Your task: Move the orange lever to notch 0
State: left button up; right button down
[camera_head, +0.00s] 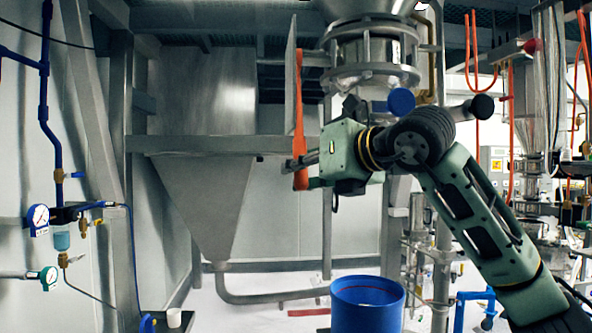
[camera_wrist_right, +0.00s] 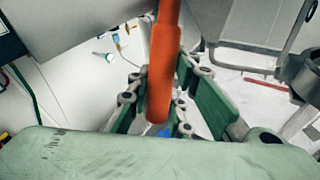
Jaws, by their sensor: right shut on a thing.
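The orange lever (camera_head: 299,120) hangs nearly upright beside a thin grey plate (camera_head: 290,75) in the head view. Its lower end is at my right gripper (camera_head: 296,163), which comes in from the right. In the right wrist view the lever (camera_wrist_right: 163,75) runs down between the green fingers of my right gripper (camera_wrist_right: 165,105). The right gripper is shut on the lever near its lower end. The notch marks cannot be made out. My left gripper is in neither view.
A large steel hopper (camera_head: 200,190) stands behind and left of the lever. A blue drum (camera_head: 367,305) stands on the floor below my right arm. Blue pipes and a gauge (camera_head: 39,216) are at the left. A steel frame beam (camera_head: 230,145) runs behind the gripper.

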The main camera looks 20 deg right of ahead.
jog(key=shift+m+g, duration=0.5)
jog(key=shift+g, duration=0.4)
jog(key=s+r+p, duration=0.1)
jog(key=s+r, duration=0.1)
jog(key=s+a+r+p, duration=0.1)
jog(key=s+p, duration=0.1)
jog(key=shift+s+a+r, duration=0.15)
jog(key=shift+s+r, duration=0.2)
jog(key=shift+r, duration=0.05)
jog(key=shift+s+a+r+g+p, duration=0.15)
jog(key=shift+s+g+p, duration=0.2)
jog(key=shift+s, duration=0.2)
jog(key=c, duration=1.9)
grip_release()
jog(key=o, duration=0.3)
jog(key=shift+s, duration=0.2)
jog(key=shift+o, duration=0.2)
jog(key=shift+w, duration=0.1)
jog(key=shift+f, duration=0.2)
